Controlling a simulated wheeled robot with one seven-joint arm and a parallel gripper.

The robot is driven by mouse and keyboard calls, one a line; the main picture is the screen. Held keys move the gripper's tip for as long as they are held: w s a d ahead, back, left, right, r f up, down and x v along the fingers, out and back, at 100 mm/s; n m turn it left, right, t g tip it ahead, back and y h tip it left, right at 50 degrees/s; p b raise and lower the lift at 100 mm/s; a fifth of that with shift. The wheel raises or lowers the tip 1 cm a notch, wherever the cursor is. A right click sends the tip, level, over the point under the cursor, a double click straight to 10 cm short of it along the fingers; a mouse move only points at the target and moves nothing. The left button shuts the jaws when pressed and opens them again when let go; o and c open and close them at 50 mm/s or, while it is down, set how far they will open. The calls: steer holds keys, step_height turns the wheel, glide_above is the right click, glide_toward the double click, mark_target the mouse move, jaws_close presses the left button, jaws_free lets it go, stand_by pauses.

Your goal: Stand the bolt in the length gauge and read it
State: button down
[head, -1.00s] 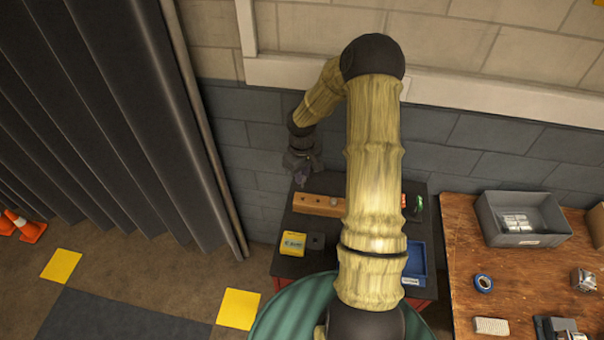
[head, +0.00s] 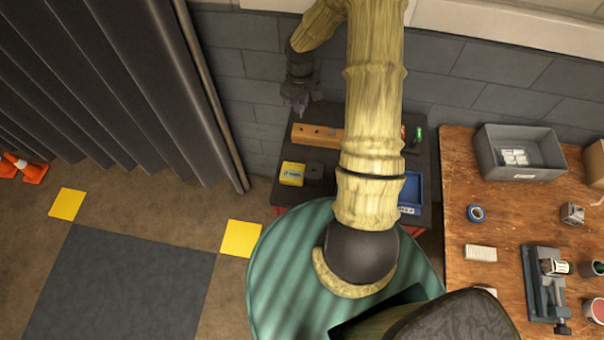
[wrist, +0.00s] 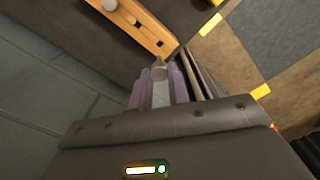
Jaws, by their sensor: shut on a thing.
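My gripper (head: 300,104) hangs over the back left of the dark table, just behind the left end of a wooden block. In the wrist view its purple fingers (wrist: 160,86) are shut on a pale grey bolt (wrist: 160,71), whose end shows beyond the fingertips. The wooden block (head: 308,136) has holes in its top; in the wrist view (wrist: 150,32) a round grey piece stands in one of them. A small dark block (head: 315,171) with a round mark on top sits in front and may be the length gauge; I cannot be sure.
A yellow box (head: 291,174) stands left of the dark block. A blue tray (head: 411,190) is at the table's right, partly behind my arm. A wooden bench (head: 510,214) with a grey bin (head: 520,157) and a vise (head: 544,290) stands to the right. The wall is close behind.

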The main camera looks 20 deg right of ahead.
steer(key=s+a+f+m, duration=0.4)
steer(key=a+f, duration=0.3)
steer(key=a, duration=0.4)
steer(key=shift+f, duration=0.4)
steer(key=shift+a, duration=0.1)
